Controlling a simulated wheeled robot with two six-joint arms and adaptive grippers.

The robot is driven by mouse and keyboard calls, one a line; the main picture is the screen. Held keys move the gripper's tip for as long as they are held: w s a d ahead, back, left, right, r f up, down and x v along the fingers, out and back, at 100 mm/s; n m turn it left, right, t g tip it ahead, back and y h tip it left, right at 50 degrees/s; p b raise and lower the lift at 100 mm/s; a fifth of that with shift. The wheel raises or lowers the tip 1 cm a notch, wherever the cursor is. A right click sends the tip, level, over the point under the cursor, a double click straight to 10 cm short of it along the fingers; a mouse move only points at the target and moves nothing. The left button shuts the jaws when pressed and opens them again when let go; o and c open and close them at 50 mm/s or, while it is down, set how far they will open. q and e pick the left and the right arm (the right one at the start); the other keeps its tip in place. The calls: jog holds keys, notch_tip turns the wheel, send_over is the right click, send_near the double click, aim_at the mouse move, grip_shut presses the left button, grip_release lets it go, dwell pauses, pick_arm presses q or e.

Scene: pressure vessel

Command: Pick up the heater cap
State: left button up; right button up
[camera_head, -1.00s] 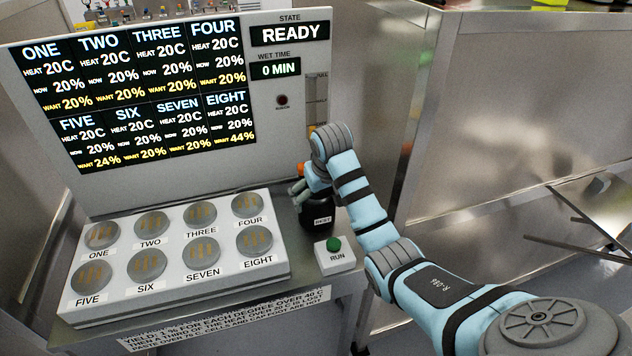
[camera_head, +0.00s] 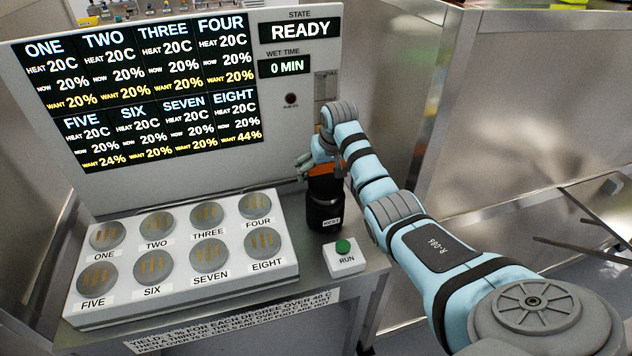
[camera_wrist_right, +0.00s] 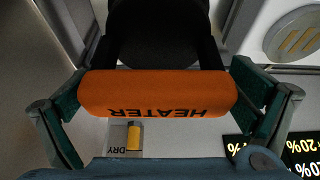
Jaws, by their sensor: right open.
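The heater cap is orange with "HEATER" on its side; in the right wrist view the cap (camera_wrist_right: 157,93) lies between my right gripper's green fingers. In the head view a strip of the orange cap (camera_head: 323,170) shows on top of a black upright cylinder (camera_head: 324,205), partly hidden by the gripper. My right gripper (camera_head: 312,166) is open, its fingers on either side of the cap; whether they touch it is unclear. In the wrist view the black part (camera_wrist_right: 160,35) adjoins the orange. My left gripper is not in view.
The white block (camera_head: 180,262) with several labelled round pads stands left of the cylinder. The RUN button box (camera_head: 343,258) is close in front. The display panel (camera_head: 270,110) rises just behind. The steel bench edge lies close on the right.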

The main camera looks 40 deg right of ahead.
jog(key=shift+w+f, duration=0.25)
jog(key=shift+s+d, duration=0.15)
jog(key=shift+s, duration=0.05)
jog(key=c, duration=1.4)
jog(key=shift+r, duration=0.1)
jog(key=shift+c, duration=1)
jog(key=shift+w+r, duration=0.1)
